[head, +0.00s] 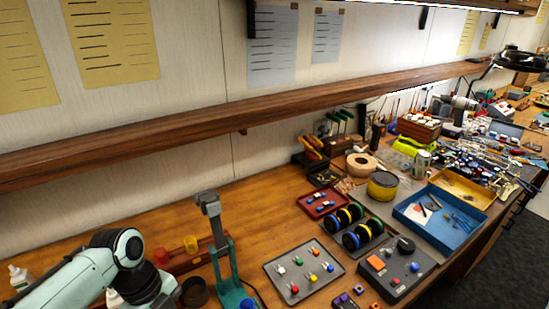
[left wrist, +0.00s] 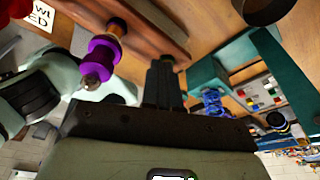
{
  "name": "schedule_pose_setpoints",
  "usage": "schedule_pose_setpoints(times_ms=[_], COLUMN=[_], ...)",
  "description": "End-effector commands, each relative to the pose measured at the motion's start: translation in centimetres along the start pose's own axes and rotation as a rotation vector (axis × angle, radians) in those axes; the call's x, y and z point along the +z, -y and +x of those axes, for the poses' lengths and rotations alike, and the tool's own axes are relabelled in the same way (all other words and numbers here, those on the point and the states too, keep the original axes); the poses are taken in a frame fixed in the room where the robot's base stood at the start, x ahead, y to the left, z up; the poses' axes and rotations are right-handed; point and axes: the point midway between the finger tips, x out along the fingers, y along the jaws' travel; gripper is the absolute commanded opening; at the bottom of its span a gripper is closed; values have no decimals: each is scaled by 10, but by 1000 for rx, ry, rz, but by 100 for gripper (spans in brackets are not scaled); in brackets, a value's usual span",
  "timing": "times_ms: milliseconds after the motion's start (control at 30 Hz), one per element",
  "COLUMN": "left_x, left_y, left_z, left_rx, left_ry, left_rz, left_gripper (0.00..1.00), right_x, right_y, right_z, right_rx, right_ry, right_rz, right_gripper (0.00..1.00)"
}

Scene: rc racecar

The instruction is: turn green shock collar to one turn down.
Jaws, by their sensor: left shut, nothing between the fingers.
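In the left wrist view my left gripper (left wrist: 163,66) is shut and empty, its fingers pointing toward the wooden bench. In the head view my left arm comes in at the lower left; its fingertips do not show there. A small tray (head: 272,266) in the head view holds several small parts with coloured ends; I cannot tell which, if any, is the green shock collar. A blue coiled part (left wrist: 212,101) is at a teal stand (left wrist: 203,74) right of my fingers, apart from them. My right gripper is not in view.
A purple and orange part (left wrist: 103,55) is left of my fingers. The teal stand with a grey head (head: 209,203) rises beside my arm. Wheels (head: 351,241) and a blue tray (head: 408,214) are farther right.

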Motion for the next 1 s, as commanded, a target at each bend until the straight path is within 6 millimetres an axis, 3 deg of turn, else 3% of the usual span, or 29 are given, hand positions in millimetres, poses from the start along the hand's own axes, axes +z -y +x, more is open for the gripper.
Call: schedule_pose_setpoints(times_ms=[1000], left_x=[-5], left_y=[3], left_z=[5], left_rx=[2], left_ry=[-1], left_rz=[2], left_gripper=[0], right_x=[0], right_y=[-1], right_z=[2], right_rx=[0], right_ry=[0], right_rz=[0], right_gripper=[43])
